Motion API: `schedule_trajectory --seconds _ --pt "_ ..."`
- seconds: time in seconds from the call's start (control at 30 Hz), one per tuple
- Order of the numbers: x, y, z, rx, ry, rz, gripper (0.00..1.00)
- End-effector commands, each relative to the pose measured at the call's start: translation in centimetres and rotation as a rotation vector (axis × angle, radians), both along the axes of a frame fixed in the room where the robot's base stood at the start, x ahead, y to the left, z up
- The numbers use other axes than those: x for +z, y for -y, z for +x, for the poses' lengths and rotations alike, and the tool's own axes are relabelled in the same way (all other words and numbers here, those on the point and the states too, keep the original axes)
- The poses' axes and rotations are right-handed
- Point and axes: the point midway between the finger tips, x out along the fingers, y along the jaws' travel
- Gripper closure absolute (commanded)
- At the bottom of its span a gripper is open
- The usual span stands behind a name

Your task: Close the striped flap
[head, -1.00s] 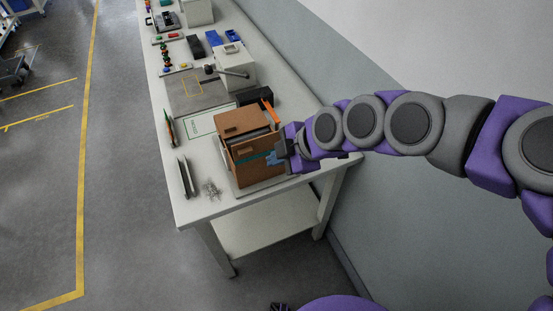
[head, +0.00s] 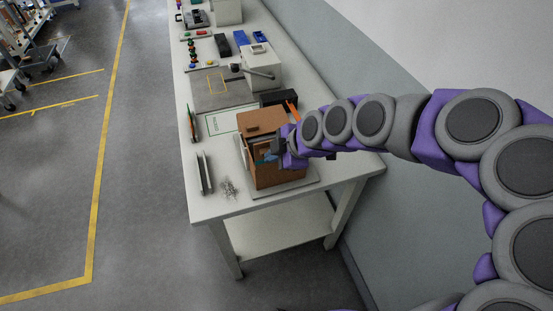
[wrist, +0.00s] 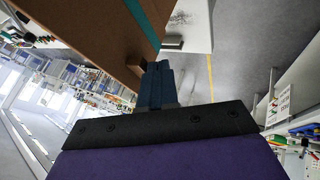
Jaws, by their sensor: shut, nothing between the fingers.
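A brown box (head: 275,178) stands on the near end of the white workbench. In the wrist view a brown panel (wrist: 80,30) with a teal stripe (wrist: 143,22), which looks like the striped flap, fills the upper left, with a small brown block (wrist: 137,64) at its edge. My gripper (head: 271,157) is at the box's right side in the head view, its fingertips over the near part of the box. In the wrist view its blue fingers (wrist: 157,85) are shut and empty, close to the panel's edge. I cannot tell whether they touch, nor the flap's exact angle.
A wall runs along the right.

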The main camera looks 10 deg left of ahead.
Motion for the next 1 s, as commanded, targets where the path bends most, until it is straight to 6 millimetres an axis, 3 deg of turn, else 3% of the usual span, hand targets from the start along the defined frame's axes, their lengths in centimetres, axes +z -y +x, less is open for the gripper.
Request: schedule_trajectory --seconds 0.57,1.0 --pt "0.6 -0.3 0.7 -0.001 -0.044 -0.029 1.0" --pt "1.7 -2.2 3.3 -0.003 -0.288 -0.18 1.0"
